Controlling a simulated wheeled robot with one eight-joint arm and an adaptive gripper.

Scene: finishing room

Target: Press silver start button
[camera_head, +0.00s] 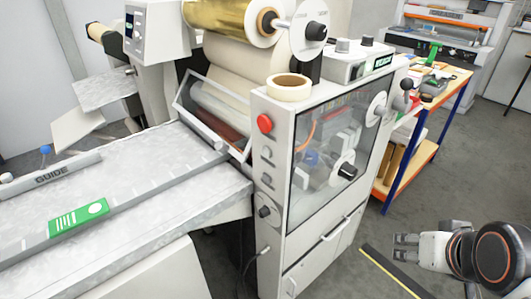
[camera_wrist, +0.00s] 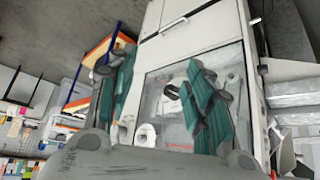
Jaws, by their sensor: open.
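The laminating machine's narrow front panel (camera_head: 270,165) carries a red round button (camera_head: 264,123) at the top. Below it are two small grey, silver-looking controls, an upper one (camera_head: 267,154) and a lower one (camera_head: 267,180), then a black knob (camera_head: 264,211). I cannot tell which is the start button; no label is readable. My gripper (camera_head: 404,247) is open and empty at the lower right, well apart from the panel. In the wrist view its green-padded fingers (camera_wrist: 160,72) are spread in front of the machine's windowed side (camera_wrist: 165,110); no silver button can be made out there.
A tape roll (camera_head: 289,87) and a control box (camera_head: 348,60) sit on top of the machine. A feed table (camera_head: 150,190) with a green card (camera_head: 79,218) extends left. A workbench (camera_head: 437,85) with blue legs stands behind right.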

